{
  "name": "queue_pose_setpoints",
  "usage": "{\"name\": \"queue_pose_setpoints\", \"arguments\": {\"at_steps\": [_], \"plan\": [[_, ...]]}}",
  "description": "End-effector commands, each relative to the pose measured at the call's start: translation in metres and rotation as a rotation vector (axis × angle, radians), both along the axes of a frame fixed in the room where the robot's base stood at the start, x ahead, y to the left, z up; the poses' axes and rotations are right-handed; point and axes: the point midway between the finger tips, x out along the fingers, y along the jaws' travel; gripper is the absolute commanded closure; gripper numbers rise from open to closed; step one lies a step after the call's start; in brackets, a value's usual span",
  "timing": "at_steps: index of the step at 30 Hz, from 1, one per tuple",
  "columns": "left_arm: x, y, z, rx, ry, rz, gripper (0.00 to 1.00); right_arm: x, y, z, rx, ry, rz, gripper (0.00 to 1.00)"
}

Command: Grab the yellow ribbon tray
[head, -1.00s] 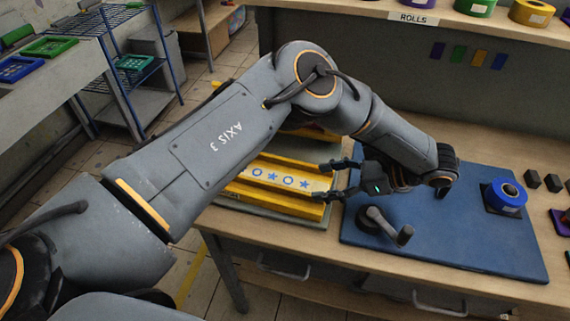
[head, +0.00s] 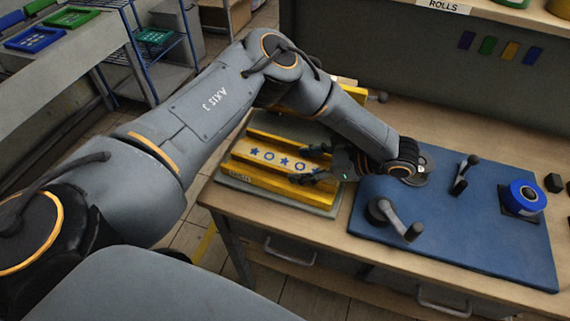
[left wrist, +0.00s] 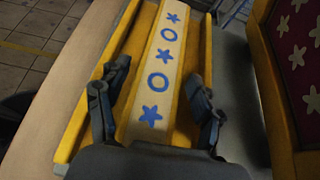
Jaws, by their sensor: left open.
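The yellow tray (head: 243,178) lies at the left end of the workbench in the head view. A pale strip (head: 272,157) with blue stars and rings runs along its middle. My left gripper (head: 303,164) is open over the tray's right part. In the left wrist view, the two dark fingers of my left gripper (left wrist: 157,75) stand apart on either side of the strip (left wrist: 160,60), with nothing held between them. The tray (left wrist: 75,135) extends ahead between and beyond the fingers. Whether the fingers touch it I cannot tell. My right gripper is not in view.
A blue mat (head: 470,240) lies right of the tray, with a grey crank handle (head: 397,220), another handle (head: 465,173) and a blue roll (head: 527,195). A yellow-framed red panel with pale stars (left wrist: 303,60) stands close on the right in the left wrist view.

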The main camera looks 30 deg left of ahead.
Motion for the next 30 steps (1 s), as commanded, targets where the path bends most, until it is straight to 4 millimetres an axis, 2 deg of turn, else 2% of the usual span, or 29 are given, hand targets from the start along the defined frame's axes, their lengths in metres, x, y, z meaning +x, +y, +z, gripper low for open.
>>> {"name": "queue_pose_setpoints", "arguments": {"at_steps": [3, 6, 14, 22, 23, 30], "plan": [[-0.003, 0.019, -0.003, 0.002, 0.001, 0.002, 0.34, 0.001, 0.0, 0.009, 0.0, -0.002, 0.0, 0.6], [-0.006, 0.031, -0.01, 0.002, 0.001, 0.001, 0.34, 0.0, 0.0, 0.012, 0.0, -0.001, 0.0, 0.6], [-0.007, 0.034, -0.015, 0.0, 0.0, 0.001, 0.34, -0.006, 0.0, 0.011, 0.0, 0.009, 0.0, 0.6], [-0.007, 0.034, -0.015, 0.0, 0.0, 0.001, 0.89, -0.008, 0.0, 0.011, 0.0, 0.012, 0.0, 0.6], [-0.006, 0.034, -0.014, 0.001, 0.0, 0.001, 0.91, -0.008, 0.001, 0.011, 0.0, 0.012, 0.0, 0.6], [-0.006, 0.034, -0.014, 0.001, 0.0, 0.001, 0.91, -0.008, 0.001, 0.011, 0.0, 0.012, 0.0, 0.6]]}}
